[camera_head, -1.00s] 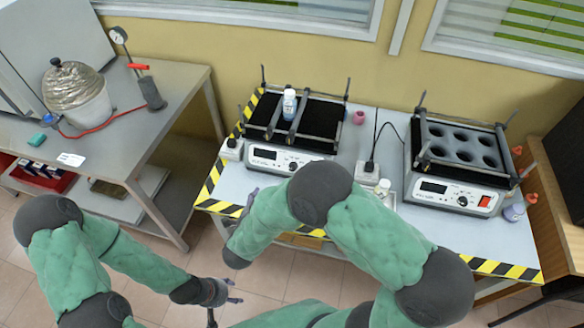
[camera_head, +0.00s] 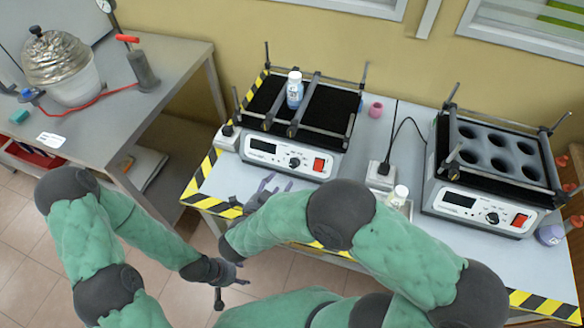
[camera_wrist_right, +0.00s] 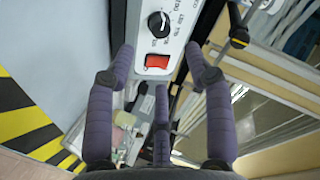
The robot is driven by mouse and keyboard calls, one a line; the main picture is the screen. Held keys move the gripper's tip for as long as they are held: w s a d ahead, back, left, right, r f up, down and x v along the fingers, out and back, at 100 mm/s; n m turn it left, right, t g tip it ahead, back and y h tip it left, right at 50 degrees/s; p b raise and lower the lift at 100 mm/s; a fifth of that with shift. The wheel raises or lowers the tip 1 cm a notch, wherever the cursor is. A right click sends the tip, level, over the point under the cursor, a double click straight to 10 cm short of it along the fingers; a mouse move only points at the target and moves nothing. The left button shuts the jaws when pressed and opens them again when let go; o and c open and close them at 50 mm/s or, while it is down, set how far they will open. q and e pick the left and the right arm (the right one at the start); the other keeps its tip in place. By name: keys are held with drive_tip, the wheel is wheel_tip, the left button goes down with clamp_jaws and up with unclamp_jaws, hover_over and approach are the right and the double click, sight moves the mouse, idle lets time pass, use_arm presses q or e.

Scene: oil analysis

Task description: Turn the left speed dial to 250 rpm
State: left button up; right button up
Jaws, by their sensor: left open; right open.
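The left speed dial (camera_head: 295,162) is a small dark knob on the white front panel of the left shaker (camera_head: 344,146). It also shows in the right wrist view (camera_wrist_right: 158,24), with a white pointer mark and the red switch (camera_wrist_right: 157,61) beside it. My right gripper (camera_head: 270,184) is open in front of and below this panel, apart from the dial. Its purple fingers (camera_wrist_right: 160,72) are spread and empty. My left gripper (camera_head: 238,272) is open and empty, low in front of the table. The panel's display (camera_head: 263,147) is too small to read.
A white-capped bottle (camera_head: 295,92) stands on the left shaker. The right shaker (camera_head: 480,208) has its own dial (camera_head: 492,217). The table edge has striped tape (camera_head: 207,203).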

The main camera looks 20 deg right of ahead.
sight(292, 166)
drive_tip(key=b+x, duration=0.3)
drive_tip(key=x, duration=0.5)
drive_tip(key=shift+d+f, duration=0.1)
drive_tip(key=shift+f, duration=0.1)
drive_tip(key=shift+w+d, duration=0.4)
drive_tip(key=shift+w, duration=0.15)
drive_tip(key=shift+c, duration=0.3)
clamp_jaws()
